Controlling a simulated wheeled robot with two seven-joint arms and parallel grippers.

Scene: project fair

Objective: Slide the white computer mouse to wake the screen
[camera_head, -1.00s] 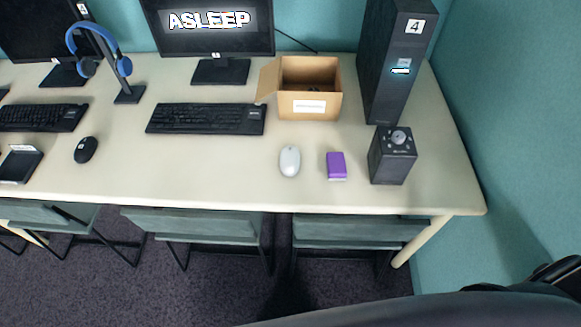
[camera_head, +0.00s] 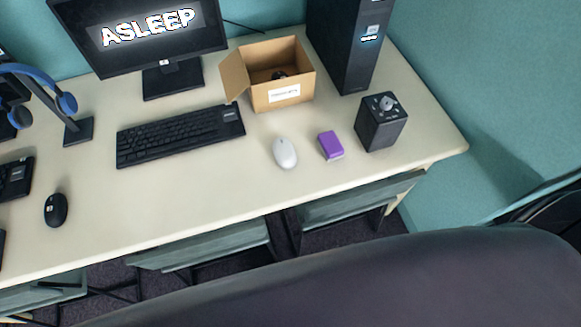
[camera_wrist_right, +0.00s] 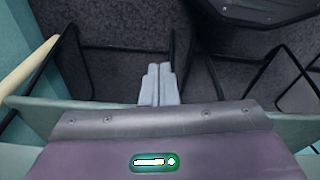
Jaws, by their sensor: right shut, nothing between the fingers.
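The white computer mouse (camera_head: 285,153) lies on the desk (camera_head: 200,190), between the black keyboard and a purple block. The screen (camera_head: 140,32) at the back left reads "ASLEEP". In the right wrist view my right gripper (camera_wrist_right: 158,84) is shut and empty, with its two grey fingers together. Below it are the dark floor and chair frames. The mouse is not in that view, and my right gripper does not show in the head view. My left gripper is in neither view.
A purple block (camera_head: 331,145) and a black box with a knob (camera_head: 381,121) stand right of the mouse. An open cardboard box (camera_head: 284,94) is behind it, near a black tower (camera_head: 347,40). A keyboard (camera_head: 180,134) lies left. Chairs (camera_head: 205,248) are tucked under the front edge.

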